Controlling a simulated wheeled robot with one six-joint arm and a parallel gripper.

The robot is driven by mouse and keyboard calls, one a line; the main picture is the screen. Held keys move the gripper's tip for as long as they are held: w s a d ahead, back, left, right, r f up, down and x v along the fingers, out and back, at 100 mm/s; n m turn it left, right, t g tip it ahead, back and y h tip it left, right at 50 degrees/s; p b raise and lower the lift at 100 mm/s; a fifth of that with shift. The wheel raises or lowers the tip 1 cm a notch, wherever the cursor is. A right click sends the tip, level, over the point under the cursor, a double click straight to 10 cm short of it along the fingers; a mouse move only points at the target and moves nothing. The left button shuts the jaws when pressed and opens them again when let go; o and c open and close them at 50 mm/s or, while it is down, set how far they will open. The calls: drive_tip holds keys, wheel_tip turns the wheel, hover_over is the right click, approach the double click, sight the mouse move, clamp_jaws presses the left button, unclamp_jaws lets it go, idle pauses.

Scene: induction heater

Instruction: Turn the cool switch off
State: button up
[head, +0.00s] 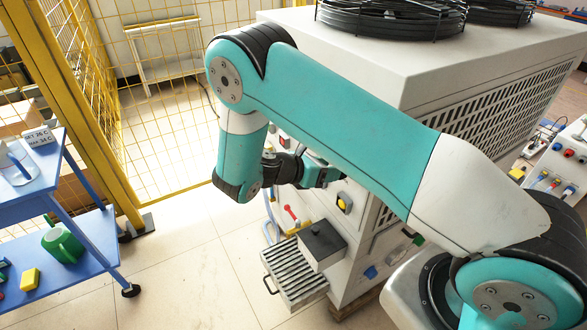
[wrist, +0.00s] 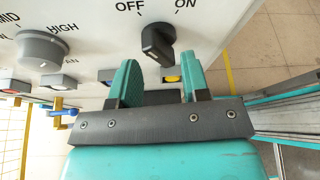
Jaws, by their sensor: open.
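A black switch handle (wrist: 157,44) with OFF and ON labels above it sticks out from the white panel (wrist: 95,15) in the wrist view. No label naming it as the cool switch is readable. My gripper (wrist: 160,78) is open, its two teal fingers apart and pointing at the panel. The handle lies in line with the gap between the fingers, just beyond the tips. I cannot tell if the fingers touch anything. In the head view my gripper (head: 326,176) is at the machine's front, and my arm hides the switch.
A grey knob (wrist: 42,47) marked MID and HIGH is left of the switch.

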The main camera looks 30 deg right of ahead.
drive_tip(key=v, duration=1.4)
drive_tip(key=shift+a, duration=0.2)
drive_tip(key=shift+w+d+r, duration=0.1)
drive_tip(key=shift+r, duration=0.05)
